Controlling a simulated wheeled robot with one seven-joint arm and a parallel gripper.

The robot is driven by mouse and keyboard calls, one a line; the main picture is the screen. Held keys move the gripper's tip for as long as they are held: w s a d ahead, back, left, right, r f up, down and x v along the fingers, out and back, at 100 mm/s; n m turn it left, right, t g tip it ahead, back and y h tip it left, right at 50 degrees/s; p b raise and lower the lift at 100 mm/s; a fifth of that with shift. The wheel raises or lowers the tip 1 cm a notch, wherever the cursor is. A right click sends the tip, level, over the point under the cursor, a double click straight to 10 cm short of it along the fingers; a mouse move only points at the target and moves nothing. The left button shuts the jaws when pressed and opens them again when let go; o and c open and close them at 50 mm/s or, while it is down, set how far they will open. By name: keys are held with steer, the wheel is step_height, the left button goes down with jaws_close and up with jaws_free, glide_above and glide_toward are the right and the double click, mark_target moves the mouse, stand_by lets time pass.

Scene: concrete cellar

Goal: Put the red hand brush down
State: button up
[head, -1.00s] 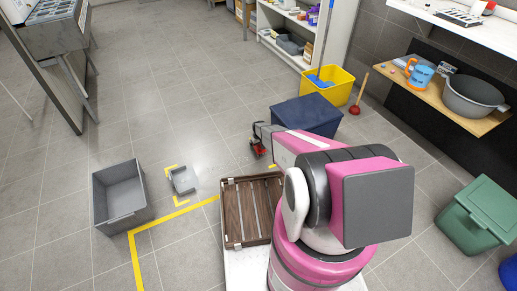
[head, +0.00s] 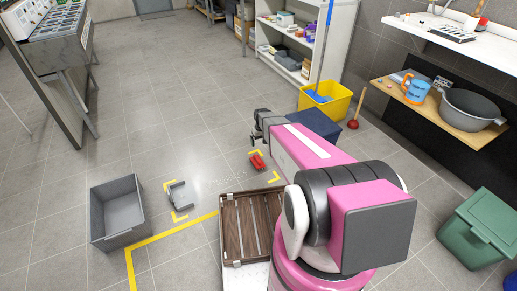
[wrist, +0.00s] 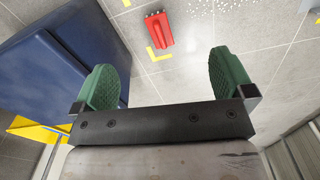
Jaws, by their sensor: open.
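The red hand brush (head: 257,161) lies on the tiled floor, among yellow corner marks, in the head view. It also shows in the wrist view (wrist: 158,32), ahead of the fingertips and apart from them. My gripper (head: 256,132) is above the floor, beyond the brush in the head view. In the wrist view its two green finger pads (wrist: 167,78) are spread wide with nothing between them.
A grey dustpan-like piece (head: 181,197) lies by other yellow marks, near a grey bin (head: 139,219). A brown slatted crate (head: 232,254) is close to my base. A dark blue box (head: 315,124) and yellow bucket (head: 343,104) stand right of my gripper.

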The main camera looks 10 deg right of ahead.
steer(key=s+r+m, duration=0.2)
steer(key=s+r, duration=1.9)
steer(key=s, duration=0.2)
